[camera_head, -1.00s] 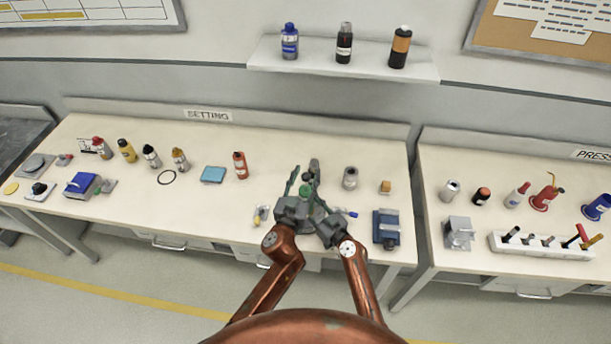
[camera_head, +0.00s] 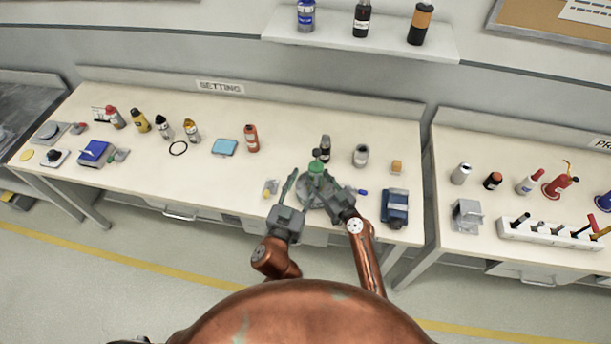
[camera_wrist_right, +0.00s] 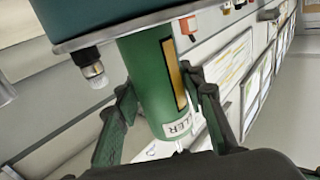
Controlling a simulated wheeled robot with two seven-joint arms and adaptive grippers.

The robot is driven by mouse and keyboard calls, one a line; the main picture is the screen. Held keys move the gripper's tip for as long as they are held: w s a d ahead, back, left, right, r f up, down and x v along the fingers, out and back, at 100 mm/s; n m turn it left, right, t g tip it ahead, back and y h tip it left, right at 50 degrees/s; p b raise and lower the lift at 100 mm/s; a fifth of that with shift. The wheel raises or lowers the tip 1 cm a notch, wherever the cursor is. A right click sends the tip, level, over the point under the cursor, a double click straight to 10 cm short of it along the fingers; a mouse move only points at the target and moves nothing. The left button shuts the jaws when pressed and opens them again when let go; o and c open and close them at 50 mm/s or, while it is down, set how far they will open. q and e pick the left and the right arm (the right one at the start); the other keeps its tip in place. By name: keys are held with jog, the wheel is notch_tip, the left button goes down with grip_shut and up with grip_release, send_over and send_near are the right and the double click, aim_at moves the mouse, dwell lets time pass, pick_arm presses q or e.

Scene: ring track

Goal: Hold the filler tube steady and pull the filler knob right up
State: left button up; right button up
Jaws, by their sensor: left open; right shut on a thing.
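In the right wrist view, the green tube (camera_wrist_right: 150,80) with a yellow stripe and a partly hidden label sits between the right fingers (camera_wrist_right: 160,95). My left gripper (camera_head: 296,184) is open and empty, just left of the tube and apart from the knob. The tube's foot is partly hidden by the grippers.
A blue device (camera_head: 395,207) sits at the bench's right end. A small yellow-white item (camera_head: 270,188) lies left of the left gripper. Bench between there and the red bottle (camera_head: 251,139) is clear.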

jog(key=o, duration=1.4)
